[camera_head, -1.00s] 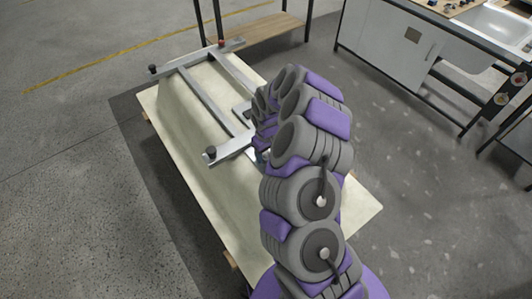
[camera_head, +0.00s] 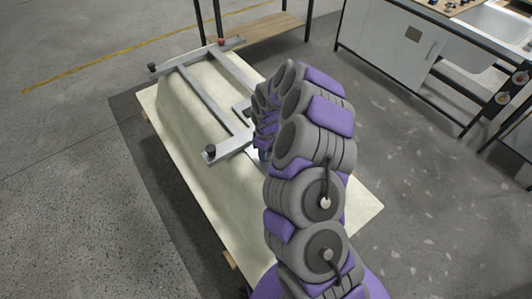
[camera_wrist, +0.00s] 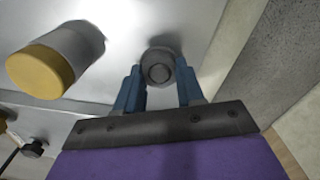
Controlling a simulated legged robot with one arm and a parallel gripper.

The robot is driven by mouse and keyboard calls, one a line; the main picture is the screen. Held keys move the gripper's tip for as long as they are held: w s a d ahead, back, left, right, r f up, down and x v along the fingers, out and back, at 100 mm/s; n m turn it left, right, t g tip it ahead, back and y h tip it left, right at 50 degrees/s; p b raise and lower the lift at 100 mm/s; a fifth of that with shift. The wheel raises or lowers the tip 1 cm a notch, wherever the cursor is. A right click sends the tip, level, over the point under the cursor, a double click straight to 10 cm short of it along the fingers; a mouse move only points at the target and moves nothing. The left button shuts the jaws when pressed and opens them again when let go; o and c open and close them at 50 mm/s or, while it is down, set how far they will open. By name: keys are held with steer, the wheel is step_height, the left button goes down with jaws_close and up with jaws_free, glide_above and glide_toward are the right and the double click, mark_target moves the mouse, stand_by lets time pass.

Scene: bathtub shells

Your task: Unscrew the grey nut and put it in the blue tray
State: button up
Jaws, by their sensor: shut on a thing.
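The grey nut (camera_wrist: 158,65) is a dark round piece in the wrist view, on a pale metal surface. My gripper (camera_wrist: 158,76) has its two blue fingers on either side of the nut and is shut on it. I cannot tell whether the nut is still threaded. In the head view my arm mostly hides the gripper and the nut. No blue tray can be made out in either view.
A metal frame (camera_head: 205,100) with dark end knobs lies on a pale bathtub shell (camera_head: 200,190). A yellow-ended cylinder (camera_wrist: 40,70) stands left of the gripper. A dark knob (camera_wrist: 35,148) is at lower left. A sink cabinet (camera_head: 385,45) stands back right.

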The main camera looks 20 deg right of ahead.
steer(key=n, duration=0.9)
steer(key=o, duration=1.1)
steer(key=shift+c, duration=0.7)
